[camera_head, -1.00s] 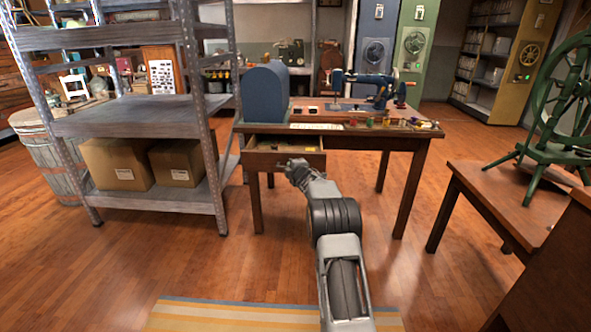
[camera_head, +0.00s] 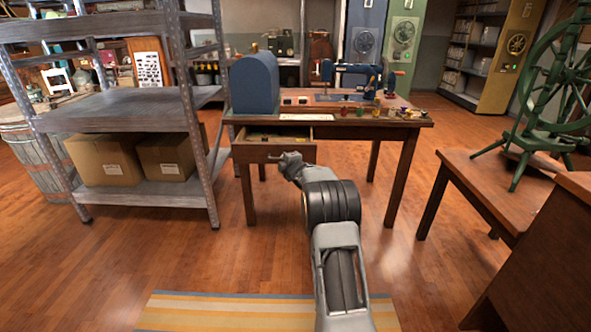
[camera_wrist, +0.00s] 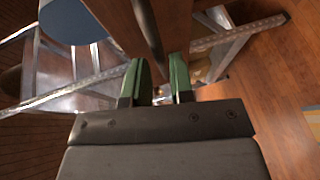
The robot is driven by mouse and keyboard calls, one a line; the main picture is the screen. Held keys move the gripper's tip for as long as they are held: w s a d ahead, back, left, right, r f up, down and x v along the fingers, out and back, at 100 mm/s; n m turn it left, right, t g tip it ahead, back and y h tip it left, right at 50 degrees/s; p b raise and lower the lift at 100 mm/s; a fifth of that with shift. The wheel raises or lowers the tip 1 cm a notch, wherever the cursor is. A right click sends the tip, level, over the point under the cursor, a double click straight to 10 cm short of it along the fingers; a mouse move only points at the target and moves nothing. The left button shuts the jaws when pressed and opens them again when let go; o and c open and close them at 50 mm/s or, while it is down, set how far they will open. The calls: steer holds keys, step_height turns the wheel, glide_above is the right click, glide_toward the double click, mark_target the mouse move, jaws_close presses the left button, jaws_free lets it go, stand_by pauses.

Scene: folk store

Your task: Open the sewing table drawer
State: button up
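The sewing table (camera_head: 375,124) is wooden and stands ahead of me. Its drawer (camera_head: 262,152), on the left under the tabletop, is pulled partly out, and some of its inside shows. My gripper (camera_head: 285,158) is at the right part of the drawer front. In the wrist view, the green fingertips of my gripper (camera_wrist: 160,72) are a small gap apart. The dark bar handle (camera_wrist: 148,30) runs between them, and they appear closed around it. The brown drawer front (camera_wrist: 178,22) lies just beyond.
A blue domed case (camera_head: 255,84) and a blue sewing machine (camera_head: 362,74) stand on the tabletop with several spools. A metal shelf (camera_head: 120,112) is close on the left. A table with a green spinning wheel (camera_head: 535,100) is on the right. A striped rug (camera_head: 230,310) lies in front.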

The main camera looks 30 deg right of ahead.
steer(key=p+v, duration=0.1)
steer(key=v, duration=0.9)
steer(key=shift+s, duration=0.2)
steer(key=shift+d, duration=0.15)
steer(key=shift+r, duration=0.15)
steer(key=s+a+r+m+g+p, duration=0.35)
steer(key=s+a+r+p, duration=0.25)
steer(key=r+p, duration=0.45)
steer(key=s+a+r+m+g+p, duration=0.2)
steer(key=s+a+r+m+p, duration=0.35)
steer(key=r+p, duration=0.5)
steer(key=s+a+r+m+g+y+p, duration=0.1)
steer(key=s+a+r+m+g+p, duration=0.1)
steer(key=s+a+r+p, duration=0.2)
steer(key=s+a+r+m+g+y+p, duration=0.1)
steer(key=s+a+r+p, duration=0.3)
steer(key=s, duration=0.6)
steer(key=s+a+r+m+g+p, duration=0.3)
steer(key=s+a+r+p, duration=0.1)
steer(key=s+r+p, duration=0.2)
steer(key=shift+s+a+g+y+p, duration=0.3)
steer(key=shift+s+g+y+p, duration=0.1)
steer(key=shift+s+p, duration=0.4)
